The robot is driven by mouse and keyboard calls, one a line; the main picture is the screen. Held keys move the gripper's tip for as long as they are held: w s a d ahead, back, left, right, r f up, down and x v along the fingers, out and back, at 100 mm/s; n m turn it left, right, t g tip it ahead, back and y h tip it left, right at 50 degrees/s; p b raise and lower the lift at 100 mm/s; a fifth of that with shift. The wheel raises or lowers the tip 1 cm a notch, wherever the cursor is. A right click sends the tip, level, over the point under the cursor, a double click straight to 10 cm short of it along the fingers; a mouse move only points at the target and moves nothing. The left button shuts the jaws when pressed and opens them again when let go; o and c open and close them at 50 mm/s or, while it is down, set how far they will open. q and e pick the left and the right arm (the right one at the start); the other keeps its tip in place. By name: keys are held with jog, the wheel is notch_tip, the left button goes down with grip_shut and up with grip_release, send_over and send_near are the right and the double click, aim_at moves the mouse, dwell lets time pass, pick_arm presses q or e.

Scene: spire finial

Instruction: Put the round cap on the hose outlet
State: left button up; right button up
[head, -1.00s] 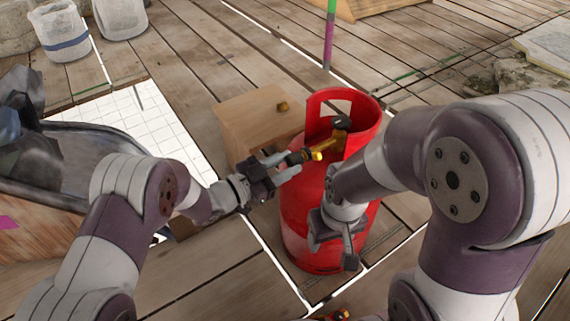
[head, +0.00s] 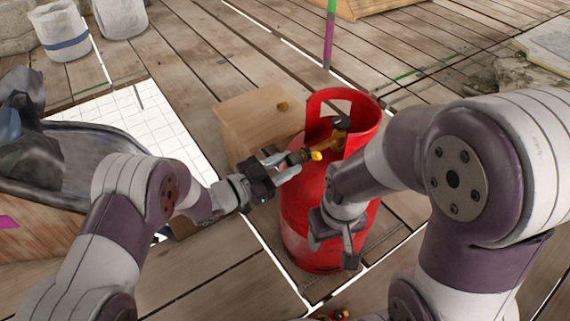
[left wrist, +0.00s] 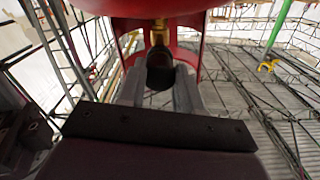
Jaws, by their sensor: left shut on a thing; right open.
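The red gas cylinder (head: 298,225) stands upright, with a brass valve (head: 330,144) and a dark knob (head: 341,122) inside its collar. My left gripper (head: 285,166) is shut on a dark round cap (head: 296,157) at the cylinder's left side; the cap also shows between the fingers in the left wrist view (left wrist: 160,72). The brass outlet (left wrist: 158,36) lies straight behind the cap there. I cannot tell whether cap and outlet touch. A yellow piece (head: 316,155) shows beside the cap. My right gripper (head: 350,256) is open and empty, low before the cylinder.
A wooden box (head: 250,118) with a small brass piece (head: 283,106) on it stands behind the cylinder to the left. A dark tray (head: 85,150) with dark lumps is at left. Two pale buckets (head: 60,32) stand at the back left.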

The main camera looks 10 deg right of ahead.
pick_arm(q)
jog(key=shift+w+d, duration=0.2)
jog(key=shift+d, duration=0.25)
dwell(0.6)
jog(key=o, duration=1)
jog(key=shift+o, duration=0.2)
jog(key=shift+a, duration=0.2)
jog(key=p+v, duration=0.6)
jog(key=v, duration=0.6)
